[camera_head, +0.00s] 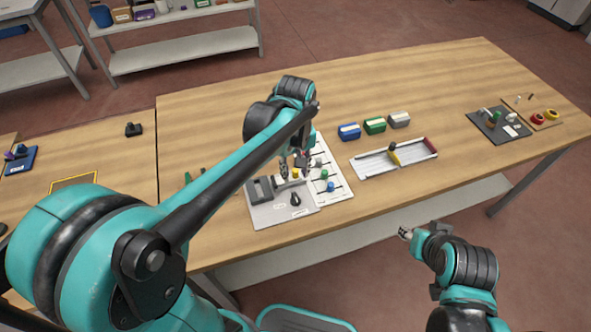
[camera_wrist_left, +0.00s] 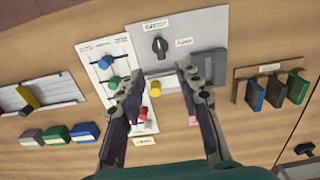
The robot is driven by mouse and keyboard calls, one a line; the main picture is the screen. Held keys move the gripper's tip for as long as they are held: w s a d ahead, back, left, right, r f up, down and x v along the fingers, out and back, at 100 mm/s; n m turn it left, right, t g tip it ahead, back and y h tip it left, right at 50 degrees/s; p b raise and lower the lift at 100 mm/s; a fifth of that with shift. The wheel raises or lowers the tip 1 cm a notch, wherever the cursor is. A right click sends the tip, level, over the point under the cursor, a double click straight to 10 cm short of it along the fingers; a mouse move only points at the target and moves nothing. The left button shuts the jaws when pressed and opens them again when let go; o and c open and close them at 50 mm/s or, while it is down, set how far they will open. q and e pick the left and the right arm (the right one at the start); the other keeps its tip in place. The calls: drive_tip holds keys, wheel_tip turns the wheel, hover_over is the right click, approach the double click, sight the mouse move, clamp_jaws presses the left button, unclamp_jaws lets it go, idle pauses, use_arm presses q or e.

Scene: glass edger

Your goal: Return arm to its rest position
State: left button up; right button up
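My left arm reaches over the wooden table, and its gripper (camera_head: 295,165) is above the grey control panel (camera_head: 262,214). In the left wrist view the two fingers of this gripper (camera_wrist_left: 161,76) are spread apart with nothing between them. A yellow knob (camera_wrist_left: 155,89) shows below the gap, and a black rotary switch (camera_wrist_left: 160,46) lies just beyond the fingertips. My right arm is at the lower right, and its gripper (camera_head: 405,233) is off the table's front edge, touching nothing; its fingers are too small to read.
A white slider board (camera_wrist_left: 106,65) with coloured knobs adjoins the panel. Blue, green and grey blocks (camera_head: 374,125) stand behind a grey rail tray (camera_head: 420,155). A dark board (camera_head: 482,122) is at the far right. A rack of coloured pieces (camera_wrist_left: 242,93) is beside the panel.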

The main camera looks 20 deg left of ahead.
idle(0.4)
use_arm(q)
drive_tip(key=s+a+m+t, duration=0.4)
drive_tip(key=s+m+t, duration=0.3)
drive_tip(key=s, duration=0.3)
drive_tip(key=shift+s+a+r, duration=0.2)
drive_tip(key=shift+s+r, duration=0.1)
drive_tip(key=shift+r, duration=0.15)
